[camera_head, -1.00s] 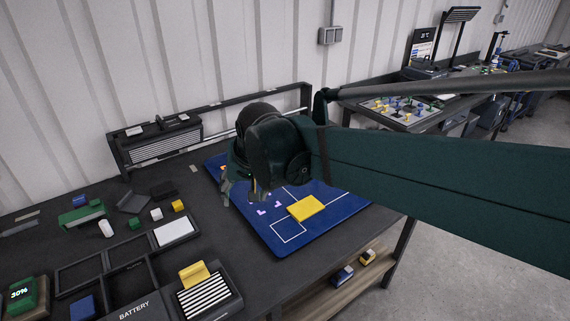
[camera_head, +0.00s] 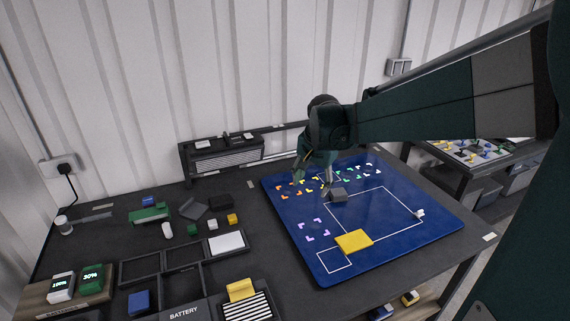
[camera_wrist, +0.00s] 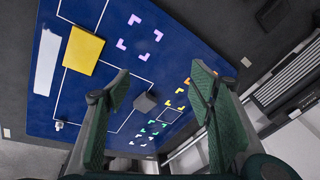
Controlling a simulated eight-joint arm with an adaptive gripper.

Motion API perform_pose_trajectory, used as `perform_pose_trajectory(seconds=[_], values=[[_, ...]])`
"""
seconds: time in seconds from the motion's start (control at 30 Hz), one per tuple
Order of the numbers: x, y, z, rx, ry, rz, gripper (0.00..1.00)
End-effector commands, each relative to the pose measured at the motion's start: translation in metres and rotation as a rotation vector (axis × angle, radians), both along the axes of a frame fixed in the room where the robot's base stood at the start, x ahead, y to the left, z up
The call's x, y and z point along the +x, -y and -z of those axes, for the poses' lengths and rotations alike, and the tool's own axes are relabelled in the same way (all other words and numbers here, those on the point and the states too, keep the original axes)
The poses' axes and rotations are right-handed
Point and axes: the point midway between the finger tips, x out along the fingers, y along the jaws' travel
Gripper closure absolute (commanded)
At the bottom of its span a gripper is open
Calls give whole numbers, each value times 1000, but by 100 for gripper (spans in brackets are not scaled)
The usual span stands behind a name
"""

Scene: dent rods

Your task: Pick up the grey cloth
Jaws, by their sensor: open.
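My gripper (camera_head: 313,180) is open above the back part of the blue mat (camera_head: 410,240). In the wrist view its two green fingers (camera_wrist: 161,76) stand wide apart with nothing held. A small grey block-like piece (camera_head: 338,195) lies on the mat just right of and below the fingers. It also shows in the wrist view (camera_wrist: 145,102), between the fingers and beyond them. A flat dark grey piece (camera_head: 193,208) lies on the table to the left, among small items. I cannot tell for sure which grey piece is the cloth.
A yellow pad (camera_head: 354,241) lies on the mat, and a small white piece (camera_head: 420,213) near its right side. Black trays (camera_head: 142,268) and a striped box (camera_head: 246,305) stand at front left. A dark rack (camera_head: 224,156) stands along the back wall.

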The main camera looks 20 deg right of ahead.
Motion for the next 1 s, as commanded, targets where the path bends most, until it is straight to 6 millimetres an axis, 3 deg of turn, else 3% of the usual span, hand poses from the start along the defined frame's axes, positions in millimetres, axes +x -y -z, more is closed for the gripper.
perform_pose_trajectory(seconds=[0.47, 1.0], values=[[55, 65, 18, 64, -71, 244, 46], [100, 142, 61, 124, -151, 523, 46]])
